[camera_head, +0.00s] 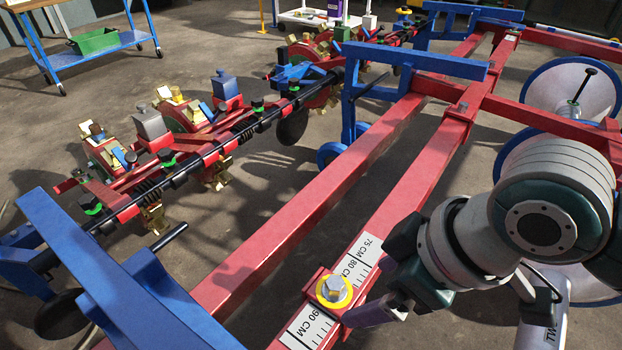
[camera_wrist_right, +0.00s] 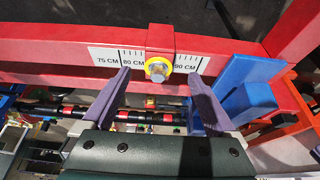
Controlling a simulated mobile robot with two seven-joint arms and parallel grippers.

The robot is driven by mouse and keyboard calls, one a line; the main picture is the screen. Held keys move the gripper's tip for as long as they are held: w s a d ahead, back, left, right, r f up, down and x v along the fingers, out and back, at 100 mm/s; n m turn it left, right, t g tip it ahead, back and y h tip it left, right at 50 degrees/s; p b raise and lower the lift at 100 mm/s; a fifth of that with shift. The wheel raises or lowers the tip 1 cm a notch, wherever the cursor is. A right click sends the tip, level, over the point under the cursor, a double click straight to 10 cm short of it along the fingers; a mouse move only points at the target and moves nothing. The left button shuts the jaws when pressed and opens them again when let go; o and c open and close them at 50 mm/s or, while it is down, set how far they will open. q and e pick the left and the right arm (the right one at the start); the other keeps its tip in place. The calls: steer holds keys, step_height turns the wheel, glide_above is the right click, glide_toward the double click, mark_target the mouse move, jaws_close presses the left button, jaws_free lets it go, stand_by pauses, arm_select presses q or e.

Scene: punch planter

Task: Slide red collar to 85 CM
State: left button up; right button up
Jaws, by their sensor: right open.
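The red collar (camera_head: 313,281) sits around the near red beam (camera_head: 400,208), with a yellow ring and silver bolt (camera_head: 334,288) on it. In the right wrist view the collar (camera_wrist_right: 160,38) stands between the 80 CM and 90 CM labels of the white scale (camera_wrist_right: 133,58); the marks under it are hidden. My right gripper (camera_wrist_right: 158,76) is open, its two purple fingers to either side of the bolt, with nothing held. In the head view one purple finger of the right gripper (camera_head: 382,308) shows beside the beam, near the collar. My left gripper is not in view.
A blue bracket (camera_head: 120,285) lies at the lower left, and blue parts (camera_wrist_right: 245,88) stand right of the fingers in the wrist view. A second red beam (camera_head: 300,220) runs parallel. Planter row units (camera_head: 180,130) stand on the left. White-and-blue discs (camera_head: 570,90) are at the right.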

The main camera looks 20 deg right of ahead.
mark_target(345, 300)
steer(key=b+x, duration=0.2)
steer(key=x, duration=0.4)
steer(key=shift+w+f+b, duration=0.15)
steer(key=shift+b, duration=0.25)
jaws_close()
stand_by(0.5)
